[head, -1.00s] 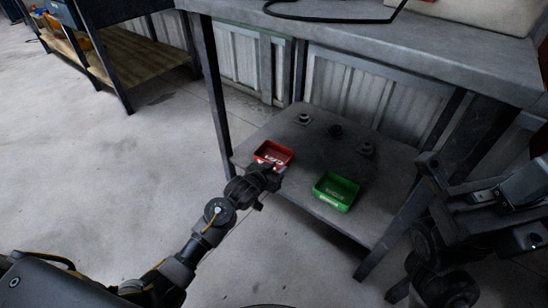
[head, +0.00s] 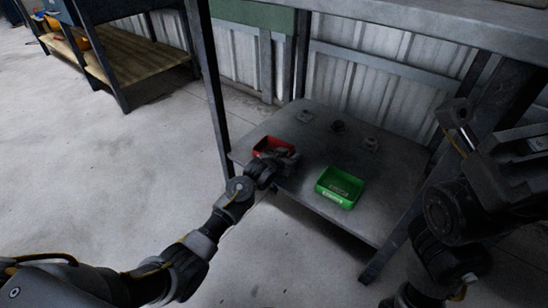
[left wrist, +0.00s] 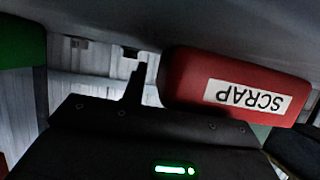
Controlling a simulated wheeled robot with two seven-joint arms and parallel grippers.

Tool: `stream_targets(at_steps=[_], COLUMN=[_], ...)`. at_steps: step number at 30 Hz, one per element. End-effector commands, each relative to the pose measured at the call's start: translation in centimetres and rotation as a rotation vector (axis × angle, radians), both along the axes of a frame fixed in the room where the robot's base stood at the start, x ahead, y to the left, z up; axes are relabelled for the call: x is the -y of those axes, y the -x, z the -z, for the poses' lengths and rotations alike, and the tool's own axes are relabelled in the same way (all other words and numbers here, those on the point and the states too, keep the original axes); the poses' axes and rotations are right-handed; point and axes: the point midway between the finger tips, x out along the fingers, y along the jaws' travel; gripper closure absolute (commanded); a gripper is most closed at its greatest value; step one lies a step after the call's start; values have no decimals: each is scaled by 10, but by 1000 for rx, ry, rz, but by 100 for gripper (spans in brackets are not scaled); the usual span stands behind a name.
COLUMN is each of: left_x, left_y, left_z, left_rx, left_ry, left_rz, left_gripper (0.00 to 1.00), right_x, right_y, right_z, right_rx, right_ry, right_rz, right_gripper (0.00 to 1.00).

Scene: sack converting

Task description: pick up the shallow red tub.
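The shallow red tub (head: 268,144) sits at the left part of the low grey shelf (head: 310,218). In the left wrist view the tub (left wrist: 195,85) appears upside down and close, with a white SCRAP label on its wall. My left gripper (head: 282,161) is at the tub's near right side and overlaps it in the head view. In the left wrist view one dark finger stands just left of the tub; the other finger is not clearly seen, and I cannot tell whether they touch the tub. My right gripper (head: 457,124) is at the right, dark and unclear.
A green tub (head: 340,187) stands on the shelf to the right of the red one. Several small dark fittings (head: 338,127) lie toward the back. A table leg (head: 213,95) rises at the shelf's left, and the tabletop (head: 420,22) hangs over it. The floor left is clear.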

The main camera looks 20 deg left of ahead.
Motion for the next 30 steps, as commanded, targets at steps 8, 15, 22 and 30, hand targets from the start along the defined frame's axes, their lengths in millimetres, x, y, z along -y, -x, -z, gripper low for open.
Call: stream_targets(at_steps=[8,15,22,30], left_x=[0,0,0,0], left_y=[0,0,0,0], left_z=[-1,-1,-1,-17], left_rx=[0,0,1,2], left_ry=[0,0,0,1], left_rz=[0,0,0,0], left_gripper=[87,100,100,100], right_x=[0,0,0,1], right_y=[0,0,0,-1], right_z=[-1,0,-1,-5], right_rx=[-1,-1,-1,-3], right_ry=[0,0,0,9], right_rz=[0,0,0,6], right_gripper=[100,100,100,100])
